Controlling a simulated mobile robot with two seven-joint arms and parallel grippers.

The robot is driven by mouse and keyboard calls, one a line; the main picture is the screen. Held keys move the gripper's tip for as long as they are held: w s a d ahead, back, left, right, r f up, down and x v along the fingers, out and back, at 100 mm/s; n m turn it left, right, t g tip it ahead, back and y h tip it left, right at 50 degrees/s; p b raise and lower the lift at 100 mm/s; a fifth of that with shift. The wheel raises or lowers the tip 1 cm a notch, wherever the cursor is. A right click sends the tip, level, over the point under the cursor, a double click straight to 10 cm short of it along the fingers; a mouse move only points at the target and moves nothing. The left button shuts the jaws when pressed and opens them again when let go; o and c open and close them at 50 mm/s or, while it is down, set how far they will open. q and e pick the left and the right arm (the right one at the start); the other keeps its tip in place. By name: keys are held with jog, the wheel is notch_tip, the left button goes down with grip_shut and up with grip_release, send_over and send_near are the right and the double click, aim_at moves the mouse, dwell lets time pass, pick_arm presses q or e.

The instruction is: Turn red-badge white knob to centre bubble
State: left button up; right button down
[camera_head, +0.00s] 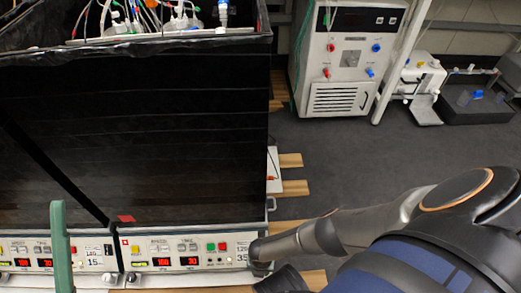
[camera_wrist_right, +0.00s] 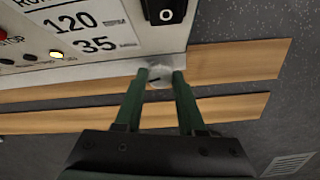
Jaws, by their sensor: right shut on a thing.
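The right-hand shaker's front panel (camera_head: 190,254) carries a small red badge (camera_head: 125,242) at its left end. A yellow-green strip (camera_head: 140,264), perhaps the level vial, sits below the badge; its bubble is too small to make out. In the right wrist view, a whitish knob (camera_wrist_right: 159,82) with a dark mark is under the panel's corner. My right gripper (camera_wrist_right: 160,74) is shut on this knob, one green finger on each side. In the head view, my right arm reaches the panel's right end and the knob is hidden.
A second shaker panel (camera_head: 60,255) adjoins on the left. Wooden slats (camera_wrist_right: 225,63) lie on the grey floor beneath. A white chiller unit (camera_head: 345,60) and a dark tray (camera_head: 475,108) stand behind.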

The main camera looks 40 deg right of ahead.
jog(key=m, duration=0.3)
jog(key=shift+m, duration=0.3)
jog(key=c, duration=0.5)
grip_release()
pick_arm(q)
notch_tip(320, 180, up, 11)
jog(key=a+p, duration=0.1)
jog(key=p, duration=0.8)
jog(key=shift+s+a+t+p, duration=0.15)
jog(key=shift+s+t+p, duration=0.1)
jog(key=shift+t+p, duration=0.15)
pick_arm(e)
notch_tip(320, 180, up, 12)
jog(key=shift+r, duration=0.25)
pick_arm(q)
jog(key=shift+f, duration=0.2)
